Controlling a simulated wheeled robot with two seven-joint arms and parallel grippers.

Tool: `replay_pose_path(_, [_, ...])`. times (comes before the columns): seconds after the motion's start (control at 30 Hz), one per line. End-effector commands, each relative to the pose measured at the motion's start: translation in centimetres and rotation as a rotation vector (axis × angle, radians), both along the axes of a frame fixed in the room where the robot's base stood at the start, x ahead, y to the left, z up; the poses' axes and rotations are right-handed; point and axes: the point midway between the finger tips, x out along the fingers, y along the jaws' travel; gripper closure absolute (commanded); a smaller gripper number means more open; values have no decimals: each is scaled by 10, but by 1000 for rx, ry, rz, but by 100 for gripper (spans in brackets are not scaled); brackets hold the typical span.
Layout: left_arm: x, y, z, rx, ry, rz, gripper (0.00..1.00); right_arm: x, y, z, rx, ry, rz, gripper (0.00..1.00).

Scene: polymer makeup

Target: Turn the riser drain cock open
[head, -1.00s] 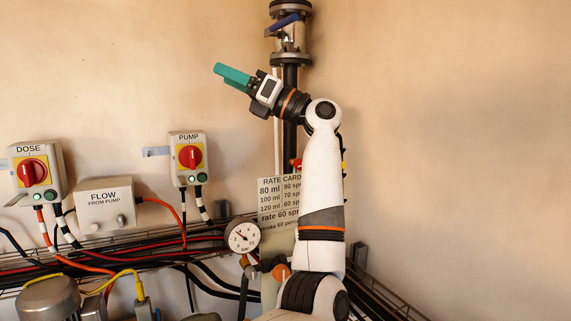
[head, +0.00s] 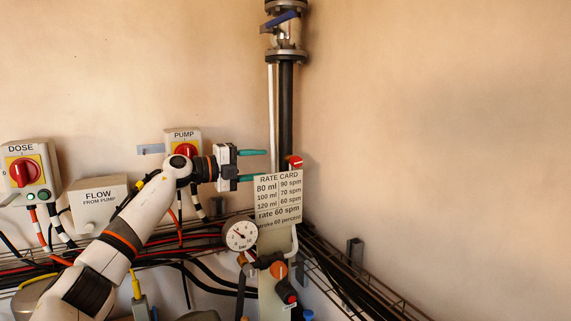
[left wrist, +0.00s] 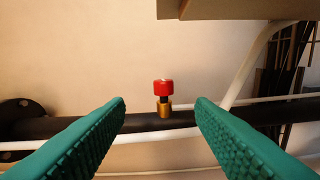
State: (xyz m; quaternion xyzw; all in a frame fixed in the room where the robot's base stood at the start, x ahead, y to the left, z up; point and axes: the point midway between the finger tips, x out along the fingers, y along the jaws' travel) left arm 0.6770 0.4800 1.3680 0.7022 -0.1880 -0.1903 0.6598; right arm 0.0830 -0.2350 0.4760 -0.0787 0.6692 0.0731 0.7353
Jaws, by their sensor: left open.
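The riser drain cock shows as a small red knob (head: 295,161) on the dark vertical riser pipe (head: 287,105), just above the rate card. In the left wrist view the red knob (left wrist: 163,87) sits on a brass stem (left wrist: 164,107) on the black pipe. My left gripper (head: 256,165) is open, its two teal fingers pointing right at the riser, short of the knob in the head view. In the left wrist view the knob lies between and beyond the fingertips (left wrist: 160,103), untouched. My right gripper is not in view.
The rate card (head: 278,197) hangs just below the cock. A pressure gauge (head: 240,235) and an orange knob (head: 278,270) are lower down. A blue-handled valve (head: 284,19) tops the riser. The PUMP box (head: 183,138) is behind my left arm. The right wall is clear.

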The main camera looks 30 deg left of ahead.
Motion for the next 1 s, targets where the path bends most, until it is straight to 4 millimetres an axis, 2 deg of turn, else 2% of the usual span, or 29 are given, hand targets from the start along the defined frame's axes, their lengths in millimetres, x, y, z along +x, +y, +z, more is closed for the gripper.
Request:
replay_pose_path(0.17, [12,-3,-3,14,9,11,51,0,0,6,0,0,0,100])
replay_pose_path(0.6, [84,-47,-4,9,8,10,51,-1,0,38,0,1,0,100])
replay_pose_path(0.8, [99,-55,-6,11,7,10,51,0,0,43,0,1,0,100])
replay_pose_path(1.0, [103,-58,-7,13,7,10,51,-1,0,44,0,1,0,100])
